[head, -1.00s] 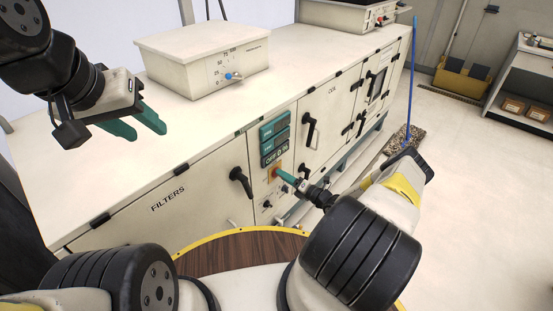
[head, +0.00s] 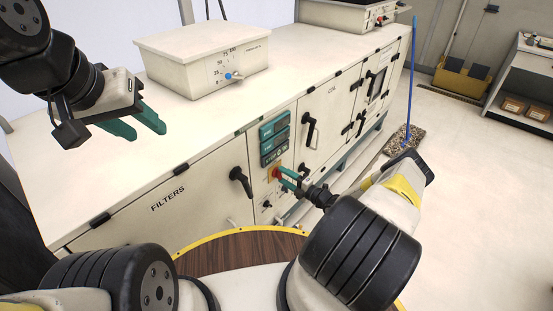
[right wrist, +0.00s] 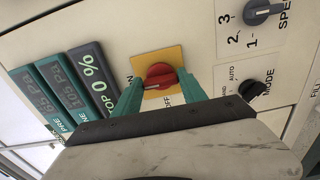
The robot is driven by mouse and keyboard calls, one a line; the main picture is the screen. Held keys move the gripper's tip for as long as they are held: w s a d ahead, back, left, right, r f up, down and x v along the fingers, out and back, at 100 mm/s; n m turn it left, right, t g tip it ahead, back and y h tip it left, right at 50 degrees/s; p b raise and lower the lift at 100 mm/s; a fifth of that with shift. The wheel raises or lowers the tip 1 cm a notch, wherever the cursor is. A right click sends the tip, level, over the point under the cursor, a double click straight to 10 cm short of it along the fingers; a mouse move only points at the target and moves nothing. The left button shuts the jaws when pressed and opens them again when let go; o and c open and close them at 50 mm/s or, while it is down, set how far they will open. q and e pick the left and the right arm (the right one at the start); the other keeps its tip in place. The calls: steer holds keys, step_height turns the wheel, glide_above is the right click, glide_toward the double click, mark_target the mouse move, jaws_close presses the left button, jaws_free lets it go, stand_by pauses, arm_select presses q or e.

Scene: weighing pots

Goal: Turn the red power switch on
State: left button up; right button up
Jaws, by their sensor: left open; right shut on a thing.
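The red power switch (right wrist: 160,74) is a round red knob on a yellow plate (right wrist: 174,55), marked ON and OFF, on the front of the white cabinet. It also shows in the head view (head: 274,173). My right gripper (right wrist: 160,84) has its two green fingers on either side of the knob and is shut on it. In the head view my right gripper (head: 281,176) reaches the panel from the right, its two fingers seen apart. My left gripper (head: 146,123) is open and empty above the cabinet top at the left.
Three displays (head: 274,138) sit above the switch; the lowest reads STOP 0 % in the wrist view. MODE (right wrist: 255,90) and SPEED (right wrist: 262,12) knobs are close by. Black door handles (head: 241,182) flank the panel. A white box (head: 200,58) stands on the cabinet top.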

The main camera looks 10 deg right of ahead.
steer(key=shift+d, duration=0.1)
steer(key=o, duration=1.4)
steer(key=shift+c, duration=0.2)
steer(key=v, duration=0.7)
steer(key=shift+s+d, duration=0.25)
steer(key=shift+s, duration=0.1)
